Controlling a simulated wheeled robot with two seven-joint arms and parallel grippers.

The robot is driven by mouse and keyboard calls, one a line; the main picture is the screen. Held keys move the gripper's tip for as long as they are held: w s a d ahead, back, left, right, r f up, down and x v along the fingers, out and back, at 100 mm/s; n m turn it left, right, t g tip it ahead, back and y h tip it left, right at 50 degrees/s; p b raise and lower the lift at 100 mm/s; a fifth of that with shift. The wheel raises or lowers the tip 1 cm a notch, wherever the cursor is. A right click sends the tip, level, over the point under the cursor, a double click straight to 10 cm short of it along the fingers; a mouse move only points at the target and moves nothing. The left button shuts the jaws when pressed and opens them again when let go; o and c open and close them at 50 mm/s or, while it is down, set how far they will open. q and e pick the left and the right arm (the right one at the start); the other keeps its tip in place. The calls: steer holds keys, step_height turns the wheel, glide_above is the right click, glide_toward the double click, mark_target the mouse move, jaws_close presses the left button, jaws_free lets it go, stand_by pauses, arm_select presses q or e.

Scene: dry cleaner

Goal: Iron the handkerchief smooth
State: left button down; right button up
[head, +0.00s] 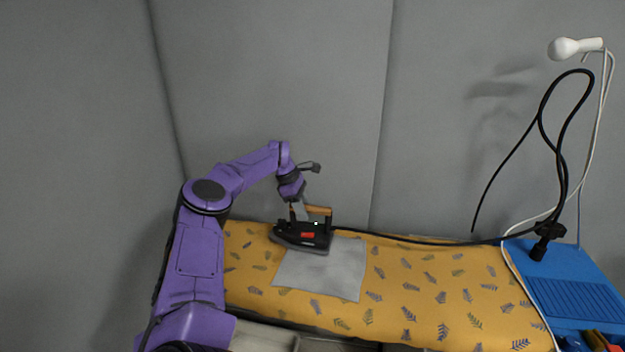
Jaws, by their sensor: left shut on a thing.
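A grey handkerchief (322,273) lies on the yellow patterned ironing board (420,290). A black iron (292,240) with a brown handle rests over the handkerchief's back left part and covers some of it. My left gripper (300,212) reaches down from above and is shut on the iron's handle. Its fingertips are partly hidden by the handle. Whether the cloth under the iron is flat is hidden. My right gripper is not in view.
A black cord runs right from the iron along the board's back edge to a black clamp (545,240) by the blue iron rest (570,290). A white lamp-like fixture (575,47) stands above it. Grey walls close off the back. The board's right half is clear.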

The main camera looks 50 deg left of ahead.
arm_select(q)
steer(key=shift+w+r, duration=0.25)
steer(key=shift+r, duration=0.85)
steer(key=shift+r+p, duration=0.7)
steer(key=shift+r, duration=0.05)
step_height(320, 180, up, 2)
steer(key=shift+s+a+r+p, duration=0.1)
steer(key=shift+r+p, duration=0.1)
steer(key=shift+p, duration=0.5)
steer(key=shift+r+p, duration=0.4)
steer(key=shift+r, duration=0.3)
